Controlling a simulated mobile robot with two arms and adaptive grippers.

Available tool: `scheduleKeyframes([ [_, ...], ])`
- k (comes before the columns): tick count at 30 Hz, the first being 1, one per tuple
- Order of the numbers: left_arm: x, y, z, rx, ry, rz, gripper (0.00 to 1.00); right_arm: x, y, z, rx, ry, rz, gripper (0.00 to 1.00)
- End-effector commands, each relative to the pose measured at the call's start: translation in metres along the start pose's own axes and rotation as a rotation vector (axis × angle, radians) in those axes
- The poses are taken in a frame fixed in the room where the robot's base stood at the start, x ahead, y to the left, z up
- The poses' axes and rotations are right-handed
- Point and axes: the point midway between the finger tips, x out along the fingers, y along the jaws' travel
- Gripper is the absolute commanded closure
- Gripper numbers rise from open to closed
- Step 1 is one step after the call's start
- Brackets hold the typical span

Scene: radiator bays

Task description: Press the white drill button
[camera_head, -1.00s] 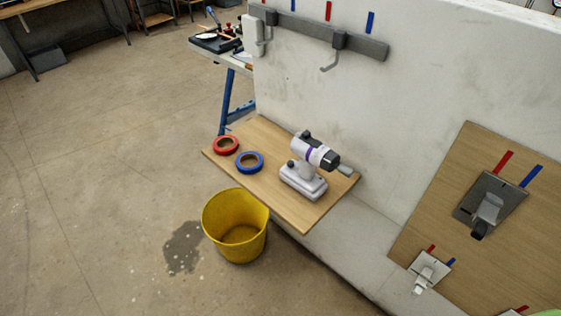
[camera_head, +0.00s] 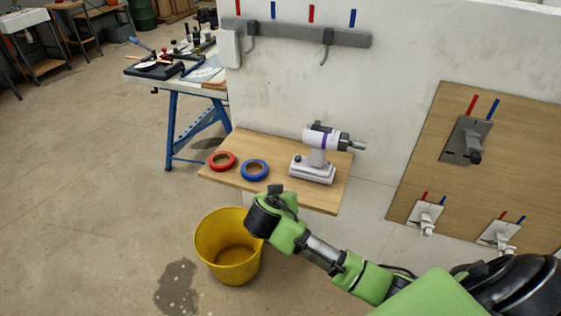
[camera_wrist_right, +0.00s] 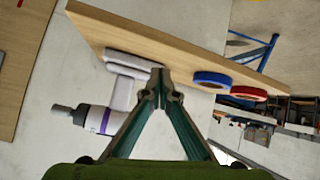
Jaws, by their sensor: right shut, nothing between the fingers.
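The white drill (camera_head: 316,165), with a purple band and a dark chuck pointing right, stands upright on its base on a wooden shelf (camera_head: 228,173). In the right wrist view the drill (camera_wrist_right: 118,92) appears upside down, left of my fingers. A small knob (camera_head: 297,158) shows by the drill's base; I cannot tell whether it is the button. My right gripper (camera_head: 276,190) is in front of the shelf's near edge, left of and below the drill. Its fingertips (camera_wrist_right: 160,74) are together and empty, and overlap the drill base's edge in the wrist view. My left gripper is out of view.
A red tape roll (camera_head: 222,161) and a blue tape roll (camera_head: 254,170) lie on the shelf, left of the drill. A yellow bucket (camera_head: 228,248) stands on the floor below. A panel with hooks (camera_head: 425,175) is at right; a hook rail (camera_head: 300,32) is above.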

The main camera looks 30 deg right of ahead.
Motion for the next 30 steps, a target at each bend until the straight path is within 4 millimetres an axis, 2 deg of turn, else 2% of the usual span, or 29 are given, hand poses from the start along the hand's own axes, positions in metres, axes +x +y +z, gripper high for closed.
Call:
scheduleKeyframes([
  [1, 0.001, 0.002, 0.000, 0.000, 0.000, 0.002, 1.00, 0.001, 0.002, -0.018, 0.032, 0.034, 0.020, 1.00],
  [6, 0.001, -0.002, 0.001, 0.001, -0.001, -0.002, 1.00, 0.004, 0.009, -0.066, 0.133, 0.137, 0.075, 1.00],
  [9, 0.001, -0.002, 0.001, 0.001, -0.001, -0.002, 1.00, 0.004, 0.014, -0.091, 0.187, 0.193, 0.100, 1.00],
  [13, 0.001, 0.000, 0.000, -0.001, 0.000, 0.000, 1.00, 0.003, 0.019, -0.115, 0.240, 0.248, 0.122, 1.00],
  [16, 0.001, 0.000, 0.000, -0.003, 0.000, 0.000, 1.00, 0.002, 0.021, -0.122, 0.256, 0.265, 0.128, 1.00],
  [26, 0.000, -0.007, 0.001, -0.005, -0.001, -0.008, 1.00, 0.003, 0.021, -0.122, 0.257, 0.266, 0.129, 1.00],
  [30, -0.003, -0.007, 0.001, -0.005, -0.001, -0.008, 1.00, 0.012, 0.023, -0.125, 0.255, 0.265, 0.131, 1.00],
])
